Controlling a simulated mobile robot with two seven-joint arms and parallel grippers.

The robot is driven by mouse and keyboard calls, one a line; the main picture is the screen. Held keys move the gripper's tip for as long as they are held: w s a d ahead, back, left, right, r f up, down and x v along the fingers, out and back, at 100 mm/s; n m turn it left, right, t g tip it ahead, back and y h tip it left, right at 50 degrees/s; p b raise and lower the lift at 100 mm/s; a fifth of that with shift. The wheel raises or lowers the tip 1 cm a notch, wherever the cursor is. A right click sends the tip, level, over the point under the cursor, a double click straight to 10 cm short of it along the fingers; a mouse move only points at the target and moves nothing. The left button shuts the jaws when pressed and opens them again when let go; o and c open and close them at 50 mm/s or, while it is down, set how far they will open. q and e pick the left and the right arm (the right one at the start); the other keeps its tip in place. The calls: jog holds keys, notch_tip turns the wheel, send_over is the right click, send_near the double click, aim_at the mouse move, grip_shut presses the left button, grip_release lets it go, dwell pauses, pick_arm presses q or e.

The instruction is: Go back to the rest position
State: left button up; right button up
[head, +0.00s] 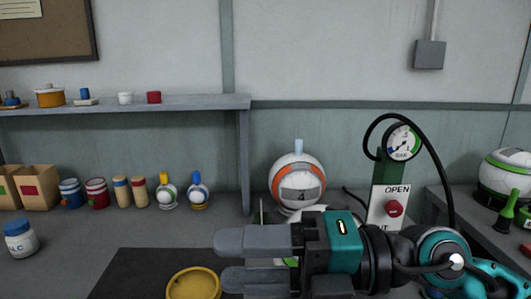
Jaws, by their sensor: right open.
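My right gripper (240,260) reaches in from the right at the lower middle of the head view, its two grey fingers pointing left and apart, with nothing between them. It is in front of the ball press area. A white ball with an orange band and a "4" (298,180) sits behind it, and the gripper hides what is below the ball. A gauge (403,142) on a green post stands to the right, above a white panel marked "OPEN" (380,205) with a red knob (394,208). My left gripper is not in view.
A yellow bowl (194,284) lies on a dark mat (130,270) near the fingers. A labelled jar (20,238), cans, boxes and small bottles stand at the left under a shelf (190,103). A black hose (440,165) arches by the gauge. A white-green ball (502,175) sits at the right.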

jog(key=w+d+r+m+t+h, duration=0.1)
jog(key=w+d+r+m+t, duration=0.25)
jog(key=m+t, duration=0.55)
jog(key=w+d+r+m+t, duration=0.2)
jog(key=w+d+m+t, duration=0.2)
jog(key=m+t, duration=0.55)
jog(key=w+d+f+m+h, duration=0.4)
jog(key=d+f+m+h, duration=0.6)
jog(key=f+m+h, duration=0.45)
jog(key=s+d+f+m+g+h, duration=0.1)
jog(key=s+d+f+g+h, duration=0.1)
jog(key=s+f+g, duration=0.35)
jog(key=s+d+f+m+g+h, duration=0.1)
jog(key=s+d+f+g, duration=0.15)
jog(key=f, duration=0.55)
jog(key=s+f+g+y, duration=0.1)
jog(key=s+f+g, duration=0.6)
jog(key=s+f, duration=0.45)
jog(key=w+a+f+t+y, duration=0.1)
jog(key=w+a+f+t, duration=0.1)
jog(key=w+f+t, duration=0.4)
jog(key=shift+a+f+t+y, duration=0.3)
jog(key=shift+f+t+y, duration=0.05)
jog(key=shift+f+t, duration=0.1)
